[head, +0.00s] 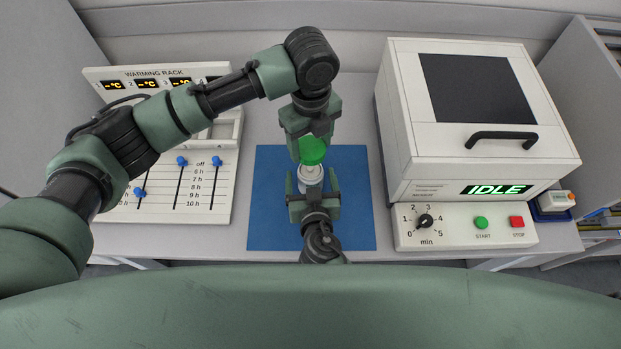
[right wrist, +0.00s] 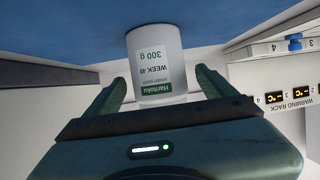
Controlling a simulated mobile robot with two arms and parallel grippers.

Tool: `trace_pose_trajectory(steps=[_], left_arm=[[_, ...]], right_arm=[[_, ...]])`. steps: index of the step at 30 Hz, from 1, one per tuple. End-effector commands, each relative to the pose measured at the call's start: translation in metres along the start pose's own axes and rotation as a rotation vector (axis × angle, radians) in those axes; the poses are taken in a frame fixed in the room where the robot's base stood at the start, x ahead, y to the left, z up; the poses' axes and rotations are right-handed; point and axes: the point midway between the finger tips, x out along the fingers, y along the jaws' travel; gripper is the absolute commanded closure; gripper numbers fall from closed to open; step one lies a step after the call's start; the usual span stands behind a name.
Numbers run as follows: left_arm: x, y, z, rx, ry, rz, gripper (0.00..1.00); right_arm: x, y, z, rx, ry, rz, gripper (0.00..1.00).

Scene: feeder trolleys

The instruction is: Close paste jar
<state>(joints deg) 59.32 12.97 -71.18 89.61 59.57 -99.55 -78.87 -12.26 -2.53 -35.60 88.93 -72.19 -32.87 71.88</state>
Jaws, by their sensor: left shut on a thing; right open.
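A white paste jar (head: 311,175) stands upright on the blue mat (head: 270,215). In the right wrist view the jar (right wrist: 158,70) appears inverted, with a green and white label reading "WEEK 49" and "300 g". My left gripper (head: 312,140) is shut on a green lid (head: 313,152), held at the jar's far side and overlapping its top in the head view. I cannot tell whether lid and jar touch. My right gripper (head: 312,190) is open, with one finger on each side of the jar; the right wrist view (right wrist: 162,95) shows gaps beside it.
A warming rack (head: 215,190) with blue sliders stands at the left. A white machine (head: 455,150) reading IDLE, with a dial and buttons, stands at the right. The mat around the jar is clear on both sides.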

Motion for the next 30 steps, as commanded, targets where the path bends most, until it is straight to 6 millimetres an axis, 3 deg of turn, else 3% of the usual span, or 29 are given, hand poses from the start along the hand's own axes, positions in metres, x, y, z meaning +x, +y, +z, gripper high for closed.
trace_pose_trajectory(steps=[5, 14, 17, 21, 24, 30], left_arm=[[-0.0001, 0.0000, 0.0000, 0.000, 0.000, 0.000, 0.76], [-0.0001, 0.0000, 0.0000, 0.000, 0.000, 0.000, 0.76], [-0.0001, 0.0000, 0.0000, 0.000, 0.000, 0.000, 0.76], [-0.0001, 0.0000, 0.0000, 0.000, 0.000, 0.000, 0.76], [-0.0001, 0.0000, 0.0000, 0.000, 0.000, 0.000, 0.76], [0.0064, 0.0004, -0.0004, 0.000, 0.001, 0.002, 0.76]], right_arm=[[0.0123, 0.0001, -0.0003, 0.000, 0.000, 0.000, 0.15], [0.0138, 0.0002, -0.0001, 0.001, 0.000, 0.000, 0.15], [0.0137, 0.0002, 0.0000, 0.001, 0.000, 0.000, 0.37], [0.0136, 0.0002, 0.0000, 0.001, -0.001, 0.000, 0.76], [0.0135, 0.0002, 0.0000, 0.001, 0.000, 0.000, 1.00], [0.0135, 0.0001, 0.0001, 0.001, 0.000, 0.000, 1.00]])
